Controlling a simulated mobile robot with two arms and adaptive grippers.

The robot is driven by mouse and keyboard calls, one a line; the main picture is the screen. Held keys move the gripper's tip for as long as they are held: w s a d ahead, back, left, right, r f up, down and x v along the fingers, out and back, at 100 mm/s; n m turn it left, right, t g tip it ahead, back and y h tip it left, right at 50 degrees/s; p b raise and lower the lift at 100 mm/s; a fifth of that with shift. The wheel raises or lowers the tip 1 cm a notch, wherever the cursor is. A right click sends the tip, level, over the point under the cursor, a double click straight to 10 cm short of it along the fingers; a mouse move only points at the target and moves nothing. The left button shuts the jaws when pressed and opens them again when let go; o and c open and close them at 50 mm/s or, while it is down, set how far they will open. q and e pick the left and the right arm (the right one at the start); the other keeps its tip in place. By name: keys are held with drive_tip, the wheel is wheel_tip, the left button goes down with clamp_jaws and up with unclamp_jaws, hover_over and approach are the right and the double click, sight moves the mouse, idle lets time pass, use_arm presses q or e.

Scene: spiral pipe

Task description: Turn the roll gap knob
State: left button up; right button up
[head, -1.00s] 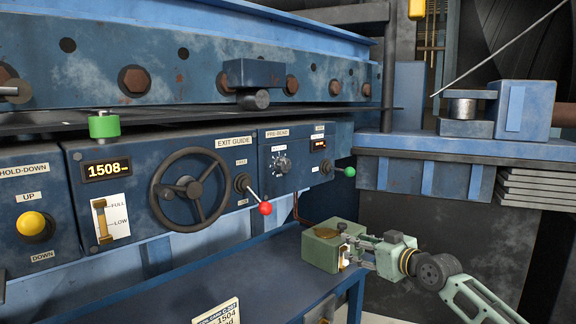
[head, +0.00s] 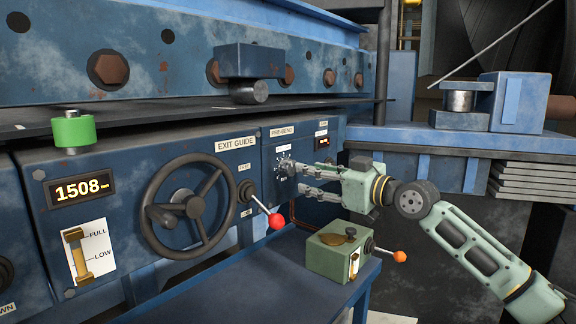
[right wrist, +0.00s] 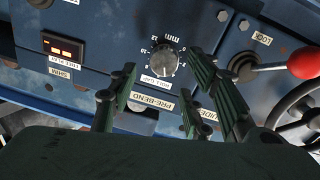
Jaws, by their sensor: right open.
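The roll gap knob (head: 286,165) is a small dark knob on a dial on the PRE-BEND panel of the blue machine. In the right wrist view the knob (right wrist: 161,63) shows whole, with scale numbers around it and a ROLL GAP label beneath. My right gripper (head: 305,180) is just in front of the panel, to the right of and slightly below the knob in the head view. In the right wrist view its open fingers (right wrist: 155,98) are spread either side below the knob, with nothing between them. Contact with the knob does not show. My left gripper is out of view.
A red-tipped lever (head: 276,221) and a black handwheel (head: 188,207) stick out to the left of the knob. A green box (head: 335,258) with an orange-tipped lever sits on the blue ledge (head: 235,285) below my right gripper. A small display (right wrist: 64,48) is beside the knob.

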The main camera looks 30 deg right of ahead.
sight(294, 168)
drive_tip(key=w, duration=0.1)
drive_tip(key=w+p, duration=0.1)
drive_tip(key=w+a+r+p, duration=0.1)
drive_tip(key=shift+f+p+x, duration=0.25)
drive_tip(key=shift+p+x, duration=0.45)
drive_tip(key=shift+x, duration=0.55)
drive_tip(key=shift+w+a+f, duration=0.1)
drive_tip(key=shift+w+f, duration=0.1)
drive_tip(key=shift+w, duration=0.2)
drive_tip(key=c, duration=1.1)
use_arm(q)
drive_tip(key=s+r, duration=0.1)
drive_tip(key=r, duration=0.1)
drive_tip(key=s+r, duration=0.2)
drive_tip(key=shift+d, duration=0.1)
use_arm(e)
drive_tip(key=shift+o, duration=0.2)
